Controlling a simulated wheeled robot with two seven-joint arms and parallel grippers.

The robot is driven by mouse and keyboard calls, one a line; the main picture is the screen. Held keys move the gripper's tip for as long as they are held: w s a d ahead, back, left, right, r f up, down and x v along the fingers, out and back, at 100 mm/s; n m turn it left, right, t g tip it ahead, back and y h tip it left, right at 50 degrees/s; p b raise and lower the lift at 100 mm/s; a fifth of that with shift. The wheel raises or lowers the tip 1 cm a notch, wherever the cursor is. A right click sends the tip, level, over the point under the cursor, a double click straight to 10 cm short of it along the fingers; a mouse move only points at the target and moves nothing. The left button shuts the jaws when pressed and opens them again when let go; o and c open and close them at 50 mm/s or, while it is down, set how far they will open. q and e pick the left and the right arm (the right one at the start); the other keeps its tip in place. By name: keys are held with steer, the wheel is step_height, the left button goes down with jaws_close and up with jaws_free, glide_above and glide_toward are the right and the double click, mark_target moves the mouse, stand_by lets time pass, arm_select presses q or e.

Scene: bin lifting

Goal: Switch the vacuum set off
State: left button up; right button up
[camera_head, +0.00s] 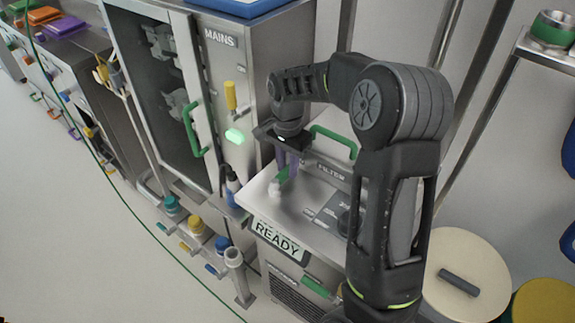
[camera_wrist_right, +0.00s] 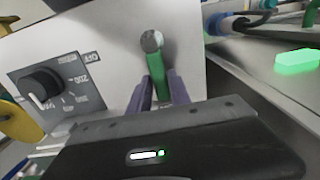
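The vacuum set is a metal cabinet (camera_head: 262,209) with a READY sign (camera_head: 277,242) on its front and a FILTER label on top. A green lever (camera_head: 283,174) with a pale round end stands on its top panel. In the right wrist view the green lever (camera_wrist_right: 157,66) runs between the fingers, beside a black dial (camera_wrist_right: 40,86) with an OFF mark near it. My right gripper (camera_head: 287,164) points down at the lever. Its purple fingers (camera_wrist_right: 163,90) lie close along both sides of it and look shut on it. My left gripper is not in view.
A tall cabinet marked MAINS (camera_head: 220,37) stands behind, with a yellow handle (camera_head: 230,96) and a lit green lamp (camera_head: 235,136). Capped bottles (camera_head: 195,225) stand on a low rack to the left. A round cream lid (camera_head: 466,270) is at right.

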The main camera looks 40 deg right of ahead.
jaws_close()
stand_by(1.0)
